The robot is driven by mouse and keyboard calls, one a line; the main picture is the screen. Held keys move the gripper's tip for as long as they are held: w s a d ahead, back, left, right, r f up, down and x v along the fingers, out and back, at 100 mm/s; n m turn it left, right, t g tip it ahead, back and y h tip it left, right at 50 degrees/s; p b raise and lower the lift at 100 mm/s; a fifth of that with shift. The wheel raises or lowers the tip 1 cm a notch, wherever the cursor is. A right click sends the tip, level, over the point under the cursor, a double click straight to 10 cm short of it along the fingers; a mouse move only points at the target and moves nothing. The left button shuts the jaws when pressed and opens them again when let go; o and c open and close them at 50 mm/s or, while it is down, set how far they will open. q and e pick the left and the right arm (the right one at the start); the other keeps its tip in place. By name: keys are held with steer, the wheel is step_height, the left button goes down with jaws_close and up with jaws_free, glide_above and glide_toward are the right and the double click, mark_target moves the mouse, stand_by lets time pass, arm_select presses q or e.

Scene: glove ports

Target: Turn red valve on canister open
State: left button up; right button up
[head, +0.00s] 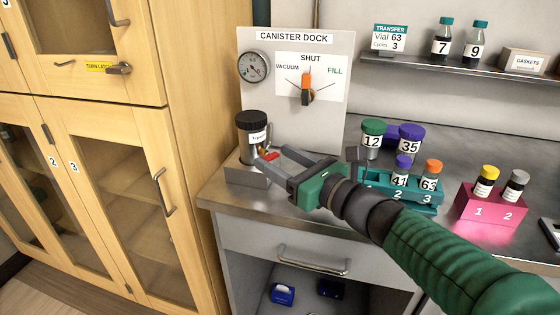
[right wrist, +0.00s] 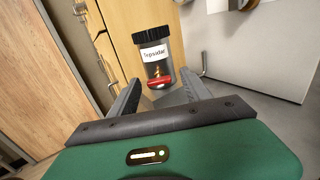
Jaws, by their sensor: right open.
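The canister (head: 249,137) has a black lid and a white label and stands on a metal dock base at the counter's left end. The red valve (head: 271,156) is a small red handle low on the canister's side. In the right wrist view the canister (right wrist: 154,55) is upright ahead, with the red valve (right wrist: 160,83) between the fingers' lines. My right gripper (head: 268,156) is open, its fingers close to the red valve. I cannot tell if they touch it. My left gripper is not in view.
The Canister Dock panel (head: 328,122) stands behind, with a gauge and an orange-handled selector pointing up at SHUT. A teal rack (head: 400,203) with vials and a pink block (head: 490,206) sit to the right. A wooden cabinet (head: 190,150) stands close on the left.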

steer(key=shift+a, duration=0.15)
steer(key=c, duration=0.4)
jaws_close()
steer(key=shift+f+n+b, duration=0.2)
steer(key=shift+n+b, duration=0.1)
steer(key=shift+b, duration=0.35)
steer(key=n+b, duration=0.3)
steer(key=b, duration=0.1)
steer(key=shift+f+b, duration=0.15)
steer(key=shift+b, duration=0.2)
steer(key=shift+r+n+b, duration=0.2)
steer(key=shift+n+b, duration=1.35)
steer(key=shift+n, duration=0.15)
